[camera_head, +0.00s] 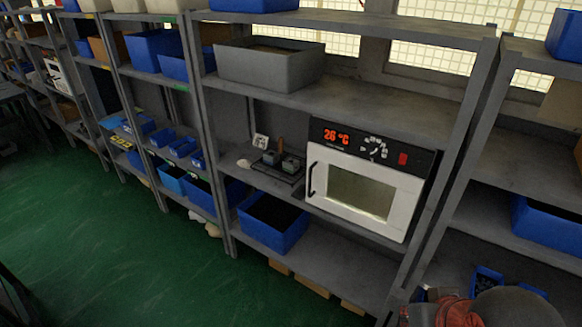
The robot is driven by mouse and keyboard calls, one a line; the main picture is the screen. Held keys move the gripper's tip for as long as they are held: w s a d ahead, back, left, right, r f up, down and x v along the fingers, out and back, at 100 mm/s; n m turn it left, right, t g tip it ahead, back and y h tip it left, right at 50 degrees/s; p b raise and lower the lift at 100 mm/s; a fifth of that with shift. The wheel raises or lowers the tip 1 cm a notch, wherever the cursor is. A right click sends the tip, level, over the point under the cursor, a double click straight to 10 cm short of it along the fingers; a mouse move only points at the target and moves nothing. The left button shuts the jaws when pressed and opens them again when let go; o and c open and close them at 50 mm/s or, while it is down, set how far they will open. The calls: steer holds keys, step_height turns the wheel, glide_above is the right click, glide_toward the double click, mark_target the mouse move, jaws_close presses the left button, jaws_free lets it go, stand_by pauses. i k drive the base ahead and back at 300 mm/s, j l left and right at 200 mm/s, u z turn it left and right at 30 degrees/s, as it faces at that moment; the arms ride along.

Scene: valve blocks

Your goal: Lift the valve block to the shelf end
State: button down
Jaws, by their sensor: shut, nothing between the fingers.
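Two small grey-green blocks, which look like valve blocks, sit on a dark tray (283,176) on the middle shelf, left of the white oven. One block (291,163) is on the right and the other block (269,157) is on the left. They are too small to make out in detail, and I cannot tell which one the task means. A thin brown upright piece stands behind them. My gripper cannot be made out in this view.
The white oven (363,186) reads 26 °C and fills the shelf's right part. A grey bin (270,68) stands on the shelf above, with bare shelf to its right. A blue bin (272,222) is below. Green floor (110,250) is open at left. Unclear red and grey shapes show bottom right.

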mark_target(291, 167)
steer(key=i+j+z, duration=0.15)
steer(key=i+j, duration=0.15)
steer(key=i+j+z, duration=0.15)
steer(key=i+j, duration=0.15)
steer(key=i+j+z, duration=0.2)
steer(key=j, duration=0.2)
steer(key=i+j+z, duration=0.15)
steer(key=j, duration=0.25)
steer(key=i+j+z, duration=0.15)
steer(key=i+j, duration=0.3)
steer(key=i, duration=0.35)
